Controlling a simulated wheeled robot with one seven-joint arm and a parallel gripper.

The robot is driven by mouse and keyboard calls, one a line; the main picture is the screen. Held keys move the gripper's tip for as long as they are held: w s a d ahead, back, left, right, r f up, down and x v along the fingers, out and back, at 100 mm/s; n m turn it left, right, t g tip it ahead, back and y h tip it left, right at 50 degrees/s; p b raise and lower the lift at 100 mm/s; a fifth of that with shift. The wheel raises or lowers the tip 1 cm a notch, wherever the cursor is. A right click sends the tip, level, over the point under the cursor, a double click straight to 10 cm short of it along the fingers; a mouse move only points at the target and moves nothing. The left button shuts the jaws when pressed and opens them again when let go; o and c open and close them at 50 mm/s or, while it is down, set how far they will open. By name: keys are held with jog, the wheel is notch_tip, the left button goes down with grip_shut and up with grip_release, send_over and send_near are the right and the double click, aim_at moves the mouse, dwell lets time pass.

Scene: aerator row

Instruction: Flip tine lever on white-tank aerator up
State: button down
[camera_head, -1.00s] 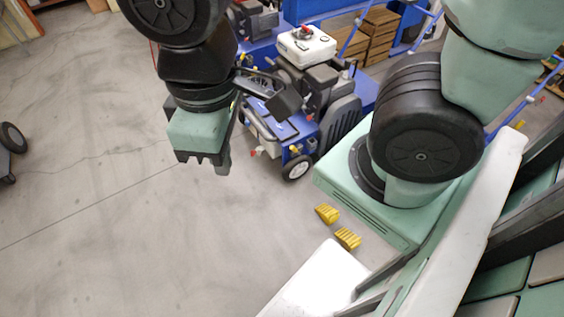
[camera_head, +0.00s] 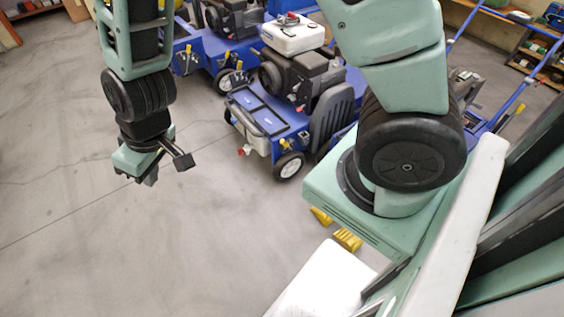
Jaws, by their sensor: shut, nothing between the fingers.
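The white-tank aerator (camera_head: 262,108) is a blue machine with a white tank (camera_head: 293,34) on top of its dark engine. It stands in the upper middle of the head view. A yellow knob (camera_head: 285,143) and a small red part (camera_head: 241,152) show low on its near end. I cannot tell which part is the tine lever, or its position. My gripper (camera_head: 147,180) hangs at the left, pointing down over bare floor. It is shut and empty, clear of the aerator in the picture, to the left of its near end.
Another blue aerator (camera_head: 205,50) with yellow knobs stands behind and to the left. Yellow blocks (camera_head: 347,240) lie on the floor beside my base, partly hidden. Shelves (camera_head: 538,58) stand at the upper right. The floor (camera_head: 90,240) at the left and front is clear.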

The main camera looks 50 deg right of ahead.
jog(key=w+d+f+t+h+b, duration=0.15)
jog(key=w+d+f+b, duration=0.35)
jog(key=f, duration=0.6)
jog(key=w+d+f+m+t+h+b, duration=0.1)
jog(key=w+d+f+h+b, duration=0.2)
jog(key=d+f, duration=0.6)
jog(key=w+d+f+t+h+b, duration=0.1)
jog(key=w+d+f+h+b, duration=0.4)
jog(key=f, duration=0.8)
jog(key=s+d+f+n+t+h+b, duration=0.2)
jog(key=s+d+f+n+t+b, duration=0.1)
jog(key=d+f+b, duration=0.3)
jog(key=s+d+f+n+t+h+b, duration=0.2)
jog(key=d+f+n+t+h+b, duration=0.1)
jog(key=d+f+b, duration=0.4)
jog(key=s+d+f+n+t+h+b, duration=0.2)
jog(key=d+f+b, duration=0.4)
jog(key=d, duration=0.4)
jog(key=s+f+n+t, duration=0.1)
jog(key=n, duration=0.1)
jog(key=shift+s+f+n+b, duration=0.3)
jog(key=shift+f+b, duration=0.05)
jog(key=shift+f, duration=0.05)
jog(key=shift+h, duration=0.35)
jog(key=shift+d, duration=0.1)
